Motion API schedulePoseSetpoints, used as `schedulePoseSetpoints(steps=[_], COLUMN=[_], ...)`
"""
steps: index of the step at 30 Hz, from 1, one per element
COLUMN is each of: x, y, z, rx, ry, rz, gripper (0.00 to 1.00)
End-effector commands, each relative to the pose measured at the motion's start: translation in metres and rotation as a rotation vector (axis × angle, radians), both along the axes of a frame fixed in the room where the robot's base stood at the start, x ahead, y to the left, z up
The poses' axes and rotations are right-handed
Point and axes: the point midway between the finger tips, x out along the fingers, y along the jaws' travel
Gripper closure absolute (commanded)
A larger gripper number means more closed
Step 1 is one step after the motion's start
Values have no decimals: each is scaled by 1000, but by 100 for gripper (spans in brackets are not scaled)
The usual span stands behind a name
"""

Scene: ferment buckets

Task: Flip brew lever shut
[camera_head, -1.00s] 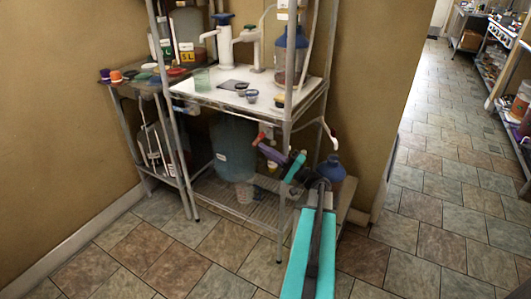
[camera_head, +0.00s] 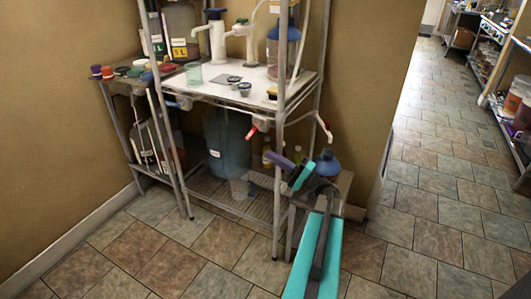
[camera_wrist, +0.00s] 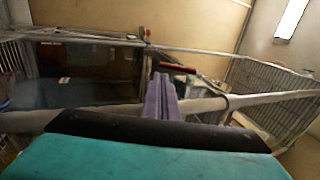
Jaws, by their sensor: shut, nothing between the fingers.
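A short red lever (camera_head: 250,132) hangs on a pale fitting (camera_head: 262,122) below the front right corner of the white-topped rack in the head view. A red handle (camera_wrist: 178,68) also shows in the wrist view, just beyond and right of my fingers. I cannot tell for sure which fitting is the brew lever. My gripper (camera_head: 272,156) has purple fingers, below and right of the red lever, with a visible gap. In the wrist view my gripper (camera_wrist: 158,80) is shut and empty, its fingers pressed together pointing ahead.
A white pipe with a red tip (camera_head: 326,132) sticks out at the rack's right. A blue jug (camera_head: 327,163) stands low behind my arm. A large blue-green container (camera_head: 228,142) is under the rack's worktop (camera_head: 205,92). Tiled floor (camera_head: 420,210) is open at right.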

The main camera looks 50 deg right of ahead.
Motion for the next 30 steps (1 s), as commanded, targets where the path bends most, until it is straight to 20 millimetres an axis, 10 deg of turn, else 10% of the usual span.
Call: schedulePoseSetpoints(steps=[12, 30], x=[-46, -50], y=[-11, -9], z=[-33, -39], rx=[0, 0], ry=[0, 6], rz=[1, 10], gripper=[100, 100])
